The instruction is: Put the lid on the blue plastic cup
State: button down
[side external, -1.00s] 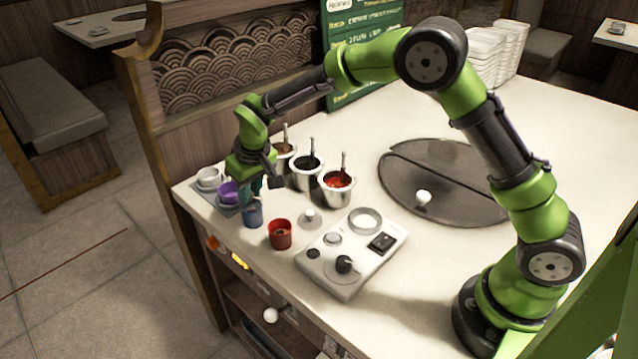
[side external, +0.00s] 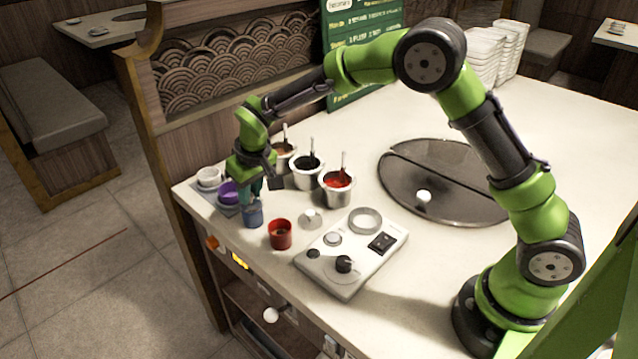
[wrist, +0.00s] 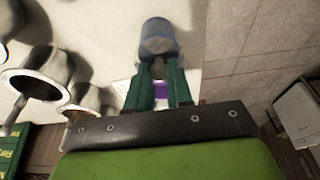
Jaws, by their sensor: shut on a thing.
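The blue plastic cup (side external: 253,217) is at the front left of the counter, to the left of a red cup. My gripper (side external: 253,194) is above it, pointing down, with its green fingers at the cup's upper part. In the wrist view the fingertips (wrist: 158,66) close on the near end of the blue cup (wrist: 158,30). Whether the cup's base touches the counter is hard to tell. A pale round lid with a small knob (side external: 311,217) lies on the counter, right of the red cup and apart from my gripper.
The red cup (side external: 280,235) stands beside the control panel (side external: 346,277). Purple (side external: 228,192) and white (side external: 208,178) cups stand at the left corner. Metal sauce pots (side external: 339,193) with ladles line the back. The counter's front edge is close.

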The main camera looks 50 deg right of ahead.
jog(key=c, duration=0.9)
grip_release()
jog(key=shift+c, duration=0.2)
jog(key=shift+o, duration=0.5)
jog(key=o, duration=0.4)
jog(key=shift+r, duration=3.5)
